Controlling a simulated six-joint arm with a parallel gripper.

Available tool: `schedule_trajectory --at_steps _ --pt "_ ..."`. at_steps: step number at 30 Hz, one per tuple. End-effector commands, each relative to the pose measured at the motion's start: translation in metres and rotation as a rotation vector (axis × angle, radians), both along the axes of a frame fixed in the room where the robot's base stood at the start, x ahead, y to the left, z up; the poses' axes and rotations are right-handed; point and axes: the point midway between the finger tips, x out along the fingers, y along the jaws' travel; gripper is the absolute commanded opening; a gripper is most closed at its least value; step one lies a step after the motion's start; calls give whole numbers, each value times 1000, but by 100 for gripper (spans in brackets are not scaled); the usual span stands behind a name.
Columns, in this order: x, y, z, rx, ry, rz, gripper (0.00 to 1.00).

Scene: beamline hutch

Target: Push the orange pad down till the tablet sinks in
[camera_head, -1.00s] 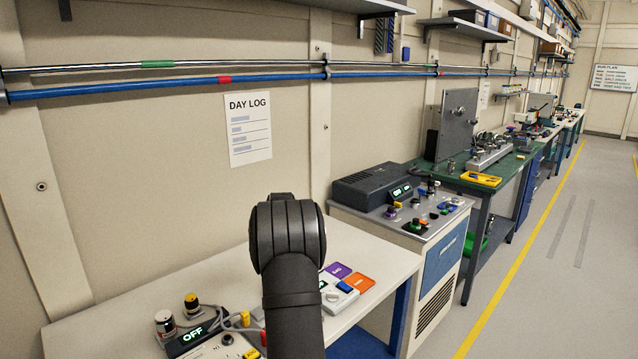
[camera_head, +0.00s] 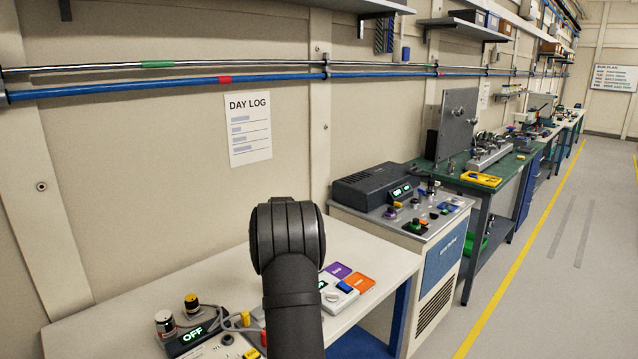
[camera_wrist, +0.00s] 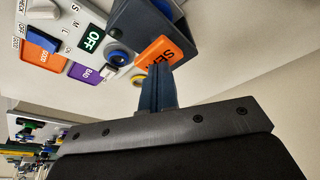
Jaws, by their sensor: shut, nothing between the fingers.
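An orange pad marked with letters starting "SE" (camera_wrist: 160,48) shows in the wrist view on the edge of a dark grey housing (camera_wrist: 137,22). My gripper (camera_wrist: 153,72) is shut and empty, its fingertips overlapping the pad's lower edge in the picture. I cannot tell whether they touch it. The tablet cannot be made out. In the head view my dark arm hides my gripper and this pad.
The head view shows these mats on the white bench (camera_head: 130,290), whose left part has a control box.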

Motion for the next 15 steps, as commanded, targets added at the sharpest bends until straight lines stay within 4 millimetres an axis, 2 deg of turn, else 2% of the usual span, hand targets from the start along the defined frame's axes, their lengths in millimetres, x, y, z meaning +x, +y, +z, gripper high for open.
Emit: schedule_trajectory --at_steps 15 --pt "-1 0 -9 -1 3 0 0"
